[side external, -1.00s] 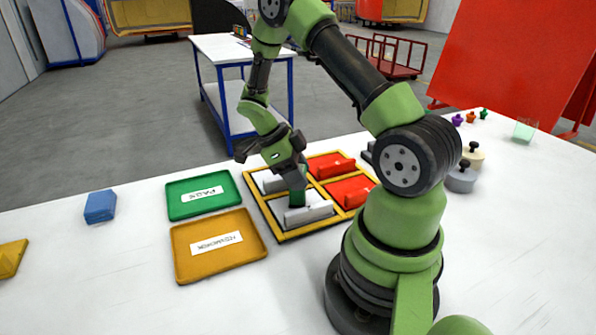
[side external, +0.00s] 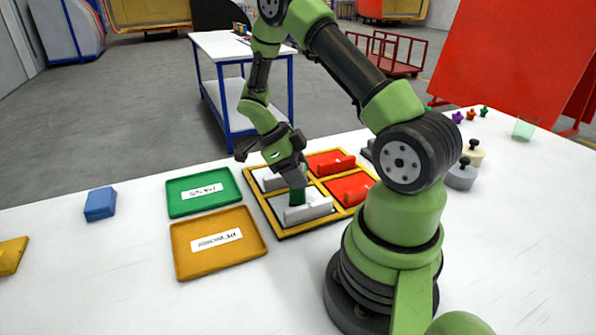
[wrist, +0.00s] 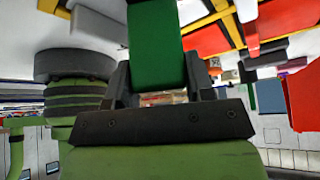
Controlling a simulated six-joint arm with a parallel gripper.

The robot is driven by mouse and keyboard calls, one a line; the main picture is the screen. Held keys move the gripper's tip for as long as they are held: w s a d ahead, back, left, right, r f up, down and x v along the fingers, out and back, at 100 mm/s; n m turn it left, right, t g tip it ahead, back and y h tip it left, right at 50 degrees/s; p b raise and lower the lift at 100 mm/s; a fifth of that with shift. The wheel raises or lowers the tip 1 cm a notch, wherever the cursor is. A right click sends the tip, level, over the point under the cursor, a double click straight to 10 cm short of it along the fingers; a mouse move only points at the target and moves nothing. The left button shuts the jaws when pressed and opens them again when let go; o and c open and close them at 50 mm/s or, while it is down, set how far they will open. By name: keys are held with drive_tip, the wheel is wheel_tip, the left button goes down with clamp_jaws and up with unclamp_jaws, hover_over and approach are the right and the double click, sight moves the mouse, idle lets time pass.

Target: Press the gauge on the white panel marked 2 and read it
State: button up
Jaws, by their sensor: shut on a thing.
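My gripper (side external: 297,179) is shut on a green gauge (side external: 297,197), held upright over the yellow-framed board. The green gauge also shows large between the fingers in the wrist view (wrist: 156,45). Its lower end meets or hides part of the near white panel (side external: 308,211), and I cannot tell how firmly it touches. A second white panel (side external: 268,180) lies behind it, partly hidden by my gripper. Two red panels, the far one (side external: 330,162) and the near one (side external: 350,187), fill the right half. No panel number and no gauge reading is legible.
A green tray (side external: 178,204) and an orange tray (side external: 187,262), both with white labels, lie left of the board. A blue block (side external: 100,204) and a yellow piece (side external: 10,256) lie further left. Knobbed weights (side external: 461,177) stand at the right. The front left table is clear.

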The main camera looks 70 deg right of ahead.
drive_tip(key=shift+r, duration=3.45)
